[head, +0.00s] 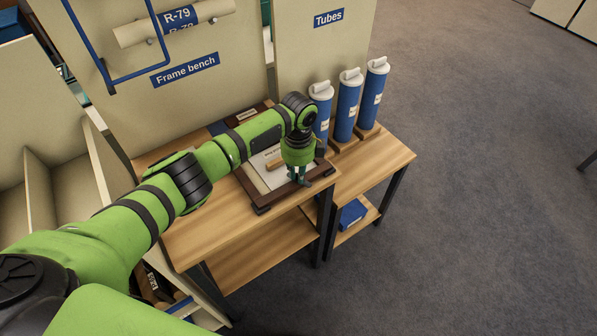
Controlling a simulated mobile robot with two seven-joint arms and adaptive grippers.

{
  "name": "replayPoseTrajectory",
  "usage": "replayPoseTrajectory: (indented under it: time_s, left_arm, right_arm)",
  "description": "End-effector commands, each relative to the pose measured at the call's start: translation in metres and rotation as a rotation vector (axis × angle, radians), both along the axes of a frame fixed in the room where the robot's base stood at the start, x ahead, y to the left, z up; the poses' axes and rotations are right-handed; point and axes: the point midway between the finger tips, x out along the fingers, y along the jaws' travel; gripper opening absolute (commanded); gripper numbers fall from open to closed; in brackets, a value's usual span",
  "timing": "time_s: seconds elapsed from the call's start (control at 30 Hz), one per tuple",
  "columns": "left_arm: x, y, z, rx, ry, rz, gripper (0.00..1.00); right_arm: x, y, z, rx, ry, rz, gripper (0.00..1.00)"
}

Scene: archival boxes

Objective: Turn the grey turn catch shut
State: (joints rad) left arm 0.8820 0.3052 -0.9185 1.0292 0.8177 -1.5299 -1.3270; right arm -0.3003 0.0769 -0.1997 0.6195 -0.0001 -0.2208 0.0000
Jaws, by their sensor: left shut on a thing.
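A dark brown picture frame (276,200) with a pale backing panel (268,180) lies flat on the wooden bench. A small light wooden piece (274,164) shows on the panel, partly behind my gripper. My left gripper (300,181) points down at the frame's right side, by its front right part. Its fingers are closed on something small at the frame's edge. The grey turn catch is hidden by the fingers, so its angle cannot be told. My right gripper is not in view.
Blue tubes with white caps (348,104) stand in wooden holders right behind the gripper. A "Frame bench" panel (200,100) with a blue rail rises behind the bench. The bench top (205,215) is clear at front left. Open floor (480,180) lies to the right.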

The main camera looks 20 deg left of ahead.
Motion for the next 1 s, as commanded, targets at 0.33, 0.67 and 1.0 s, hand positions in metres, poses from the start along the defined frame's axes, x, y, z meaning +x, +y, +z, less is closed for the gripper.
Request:
replayPoseTrajectory:
  time_s: [0.33,0.67,1.0]
  left_arm:
    - [0.0005,0.0005,0.0000,-0.001,0.000,-0.262,0.00]
    - [0.0004,0.0007,0.0001,-0.002,0.001,-0.385,0.00]
    - [0.0004,0.0005,0.0003,-0.002,0.001,-0.407,0.00]
  right_arm:
    - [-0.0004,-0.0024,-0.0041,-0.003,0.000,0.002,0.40]
    - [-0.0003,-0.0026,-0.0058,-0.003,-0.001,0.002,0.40]
    - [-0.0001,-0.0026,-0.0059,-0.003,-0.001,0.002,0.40]
